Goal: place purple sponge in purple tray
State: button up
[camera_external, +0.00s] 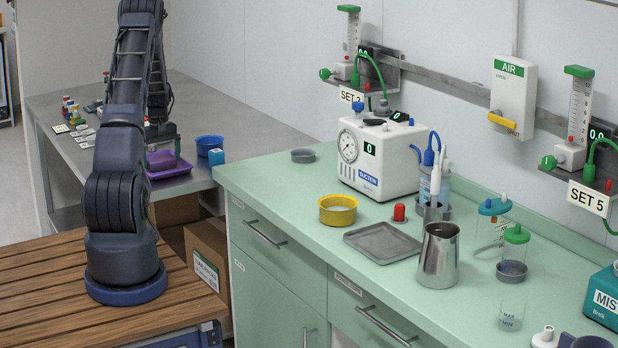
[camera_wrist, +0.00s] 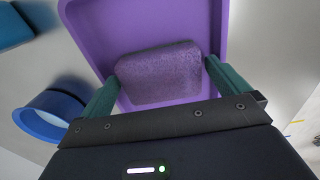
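The purple sponge (camera_wrist: 160,76) is a speckled block between my gripper's two green fingertips in the wrist view. My gripper (camera_wrist: 163,66) appears shut on it, with the tips against its left and right sides. The purple tray (camera_wrist: 85,17) is behind the sponge in the wrist view, its rim around it on the visible sides. In the external view my gripper (camera_external: 163,150) is over the tray (camera_external: 170,172). I cannot tell whether the sponge touches the tray floor.
A blue bowl (camera_external: 209,143) and a blue block (camera_external: 216,157) stand right of the tray on the grey table (camera_external: 258,133). Several small items lie left of my arm. The green counter (camera_external: 270,180) holds a yellow bowl (camera_external: 338,212), a grey tray (camera_external: 383,243) and a suction unit (camera_external: 378,155).

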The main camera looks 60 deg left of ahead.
aim_at(161, 158)
notch_tip(161, 158, up, 12)
jog(key=shift+r, duration=0.15)
dwell(0.5)
